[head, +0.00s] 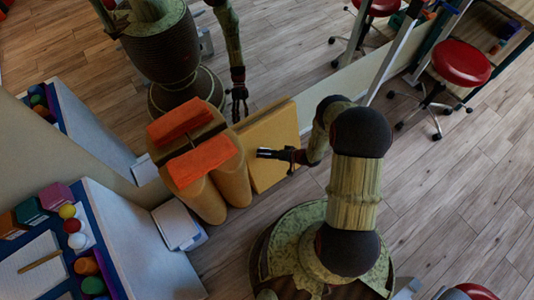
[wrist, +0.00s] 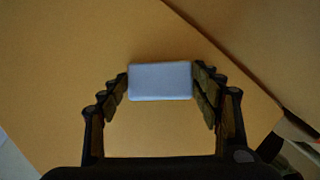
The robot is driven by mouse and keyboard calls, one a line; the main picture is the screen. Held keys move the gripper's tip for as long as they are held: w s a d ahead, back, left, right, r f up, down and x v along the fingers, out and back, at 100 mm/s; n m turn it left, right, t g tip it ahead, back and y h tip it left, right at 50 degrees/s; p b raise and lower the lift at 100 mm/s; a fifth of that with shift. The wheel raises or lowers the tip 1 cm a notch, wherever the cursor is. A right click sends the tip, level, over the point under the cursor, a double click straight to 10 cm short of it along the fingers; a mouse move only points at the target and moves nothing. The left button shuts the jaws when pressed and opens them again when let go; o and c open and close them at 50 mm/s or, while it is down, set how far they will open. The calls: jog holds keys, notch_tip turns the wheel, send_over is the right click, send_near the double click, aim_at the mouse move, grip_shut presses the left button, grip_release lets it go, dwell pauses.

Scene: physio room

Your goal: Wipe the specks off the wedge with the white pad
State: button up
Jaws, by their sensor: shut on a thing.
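The tan wedge (head: 262,172) stands by the mirror, beside the rolls, and its tan surface fills most of the wrist view (wrist: 80,60). My gripper (head: 268,153) is over the wedge's face in the head view. It is shut on the white pad (wrist: 160,82), which sits between the two fingertips, in front of the wedge surface. I cannot tell whether the pad touches the wedge. In the head view the pad is too small to make out clearly. I can make out no specks on the visible part of the wedge; any under the pad are hidden.
Tan rolls (head: 232,181) with an orange cloth (head: 201,161) stand just left of the wedge. A white block (head: 175,222) is beside them. A table with coloured balls (head: 74,225) is at the lower left. A red stool (head: 461,63) stands at the upper right. Wood floor (head: 440,190) is open at right.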

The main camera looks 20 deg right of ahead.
jog(key=shift+s+d+r+p, duration=0.25)
jog(key=shift+s, duration=0.55)
jog(key=shift+s+d+r+p, duration=0.25)
jog(key=shift+s+d+r, duration=0.05)
jog(key=shift+s, duration=0.55)
jog(key=shift+s+d+r+p, duration=0.25)
jog(key=shift+s, duration=0.55)
jog(key=shift+s+d+r+p, duration=0.2)
jog(key=shift+s+d, duration=0.05)
jog(key=shift+s, duration=0.45)
jog(key=shift+s+d+r+p, duration=0.2)
jog(key=shift+s, duration=0.45)
